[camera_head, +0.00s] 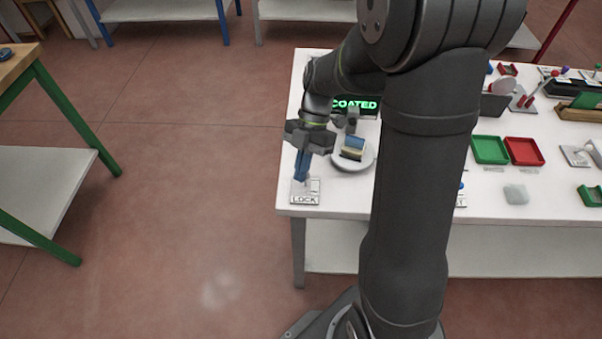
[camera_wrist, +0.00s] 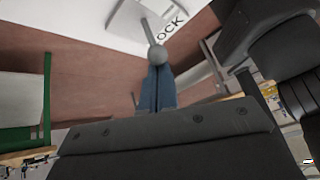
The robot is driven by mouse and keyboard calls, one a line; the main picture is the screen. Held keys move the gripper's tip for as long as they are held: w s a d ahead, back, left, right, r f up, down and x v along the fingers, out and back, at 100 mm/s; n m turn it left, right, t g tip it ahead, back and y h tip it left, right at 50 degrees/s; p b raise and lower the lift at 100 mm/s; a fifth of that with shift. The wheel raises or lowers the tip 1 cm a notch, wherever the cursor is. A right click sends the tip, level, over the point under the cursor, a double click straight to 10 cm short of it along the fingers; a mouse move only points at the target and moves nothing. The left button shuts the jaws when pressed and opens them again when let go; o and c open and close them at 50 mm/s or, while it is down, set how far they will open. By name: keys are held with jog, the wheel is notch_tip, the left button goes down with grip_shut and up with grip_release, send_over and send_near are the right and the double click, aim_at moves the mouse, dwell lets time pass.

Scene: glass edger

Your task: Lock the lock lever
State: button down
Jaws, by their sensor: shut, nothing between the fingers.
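The lock lever (camera_wrist: 157,54) is a grey rod with a round ball knob, seen in the wrist view. It rises from a pale plate marked LOCK (camera_wrist: 128,22), which lies at the table's near left corner in the head view (camera_head: 305,199). My gripper (camera_head: 302,178) points down just over that plate. Its blue fingers are shut with nothing between them. In the wrist view the fingertips (camera_wrist: 157,72) are right at the knob, which overlaps them in the picture. I cannot tell whether they touch. In the head view the fingers largely hide the lever.
A round white stand (camera_head: 352,158) with a small block is right of my gripper. A display reading COATED (camera_head: 354,104) stands behind it. Green (camera_head: 489,150) and red (camera_head: 524,151) trays are farther right. The table's left and front edges are close to the lock plate.

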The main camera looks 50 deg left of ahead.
jog(key=shift+w+a+g+h, duration=0.45)
jog(key=shift+a+g+h, duration=0.05)
jog(key=shift+g+h, duration=0.1)
jog(key=shift+d, duration=0.1)
jog(key=shift+r, duration=0.2)
jog(key=shift+r, duration=0.6)
jog(key=shift+s+r, duration=0.3)
jog(key=shift+s, duration=0.2)
jog(key=s+a+v, duration=0.1)
jog(key=v, duration=0.8)
jog(key=shift+r, duration=0.35)
